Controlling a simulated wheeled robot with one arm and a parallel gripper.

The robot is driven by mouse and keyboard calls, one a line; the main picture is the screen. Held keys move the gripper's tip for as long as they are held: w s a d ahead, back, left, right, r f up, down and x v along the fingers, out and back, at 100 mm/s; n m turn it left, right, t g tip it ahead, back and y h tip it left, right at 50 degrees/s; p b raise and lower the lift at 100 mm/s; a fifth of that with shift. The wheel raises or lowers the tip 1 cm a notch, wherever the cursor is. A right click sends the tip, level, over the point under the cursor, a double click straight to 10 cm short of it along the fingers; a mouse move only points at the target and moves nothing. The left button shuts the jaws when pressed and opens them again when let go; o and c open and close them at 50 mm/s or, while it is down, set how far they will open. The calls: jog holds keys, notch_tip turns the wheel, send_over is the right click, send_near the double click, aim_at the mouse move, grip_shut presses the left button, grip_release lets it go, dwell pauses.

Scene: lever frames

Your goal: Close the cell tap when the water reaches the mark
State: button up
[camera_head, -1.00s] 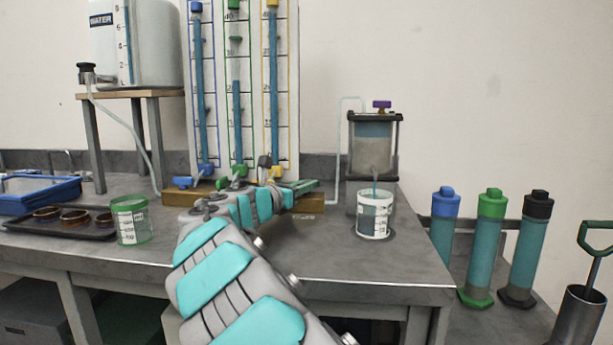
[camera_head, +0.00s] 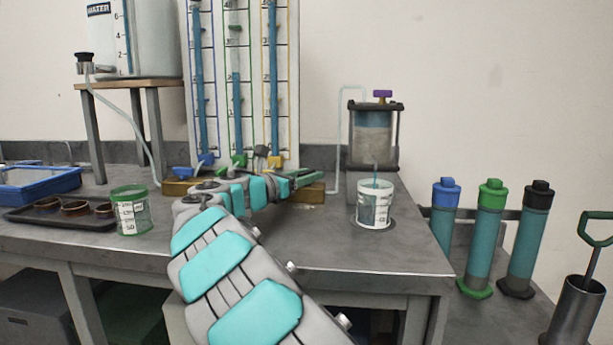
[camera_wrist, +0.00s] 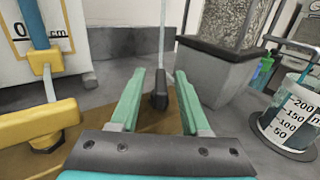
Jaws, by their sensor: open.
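The cell (camera_head: 374,135) is a clear cylinder of grey, sand-like fill with dark end plates and a purple knob (camera_head: 383,94) on top. Below it a beaker (camera_head: 375,212) with a white scale stands on the bench, and a thin water stream (camera_head: 376,183) runs into it. The beaker also shows in the wrist view (camera_wrist: 292,118); its exact water level is unclear. My gripper (camera_head: 308,178) is low beside the tube board's base. In the wrist view my gripper (camera_wrist: 158,76) is open, its green fingers either side of a dark fitting (camera_wrist: 159,90) under a clear tube.
The tube board (camera_head: 288,100) carries three water tubes above blue, green and yellow taps. The yellow tap (camera_wrist: 40,123) is close at left in the wrist view. A green-rimmed beaker (camera_head: 130,212) and a dark tray (camera_head: 38,222) stand left. The front-right bench (camera_head: 400,255) is clear.

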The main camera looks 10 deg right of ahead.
jog(key=shift+v, duration=3.9)
dwell(4.1)
